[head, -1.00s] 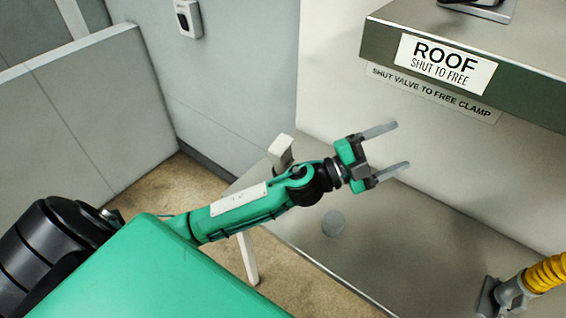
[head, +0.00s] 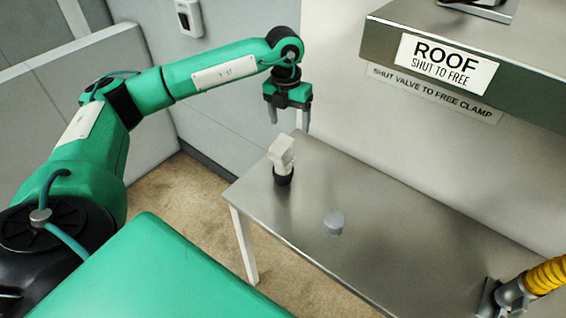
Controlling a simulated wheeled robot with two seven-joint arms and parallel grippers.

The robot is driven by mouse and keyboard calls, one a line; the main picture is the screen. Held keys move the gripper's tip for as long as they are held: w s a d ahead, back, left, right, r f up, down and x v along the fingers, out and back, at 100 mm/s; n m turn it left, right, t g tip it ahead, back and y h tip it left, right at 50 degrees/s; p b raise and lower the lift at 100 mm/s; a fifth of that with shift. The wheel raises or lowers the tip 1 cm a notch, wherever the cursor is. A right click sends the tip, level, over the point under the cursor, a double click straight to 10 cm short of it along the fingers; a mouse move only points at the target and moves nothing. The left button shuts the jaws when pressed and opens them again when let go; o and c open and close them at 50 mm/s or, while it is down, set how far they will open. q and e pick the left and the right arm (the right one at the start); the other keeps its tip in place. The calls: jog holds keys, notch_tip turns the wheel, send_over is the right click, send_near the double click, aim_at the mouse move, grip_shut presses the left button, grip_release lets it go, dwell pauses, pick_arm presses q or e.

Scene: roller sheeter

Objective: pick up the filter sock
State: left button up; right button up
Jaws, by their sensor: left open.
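A pale, folded-looking piece (head: 281,150) stands on a black round base (head: 283,178) near the left end of the steel table (head: 400,245). It may be the filter sock, but its shape does not settle that. A small grey round item (head: 333,222) sits farther right on the table. My left gripper (head: 289,118) is open and empty, pointing down just above and behind the pale piece, apart from it. My right gripper is not in view.
A steel roof panel (head: 470,75) with a label overhangs the table's right side. A yellow ribbed hose (head: 546,274) with a grey fitting is at the lower right. Grey partition walls (head: 80,110) stand at left.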

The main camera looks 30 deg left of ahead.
aim_at(281, 145)
pick_arm(q)
jog(key=shift+y, duration=0.4)
jog(key=f+p, duration=0.1)
jog(key=f, duration=0.1)
jog(key=a+f+p, duration=0.1)
jog(key=f, duration=0.2)
jog(key=a+f, duration=0.1)
jog(key=f, duration=0.1)
jog(key=shift+s+f+p, duration=0.1)
jog(key=shift+f+p, duration=0.2)
jog(key=shift+p, duration=0.1)
jog(key=shift+f+p, duration=0.4)
jog(key=f, duration=0.1)
jog(key=f+p, duration=0.2)
jog(key=f, duration=0.1)
jog(key=shift+s, duration=0.25)
jog(key=shift+f, duration=0.35)
jog(key=shift+w, duration=0.1)
jog(key=c, duration=1.5)
jog(key=shift+r, duration=0.1)
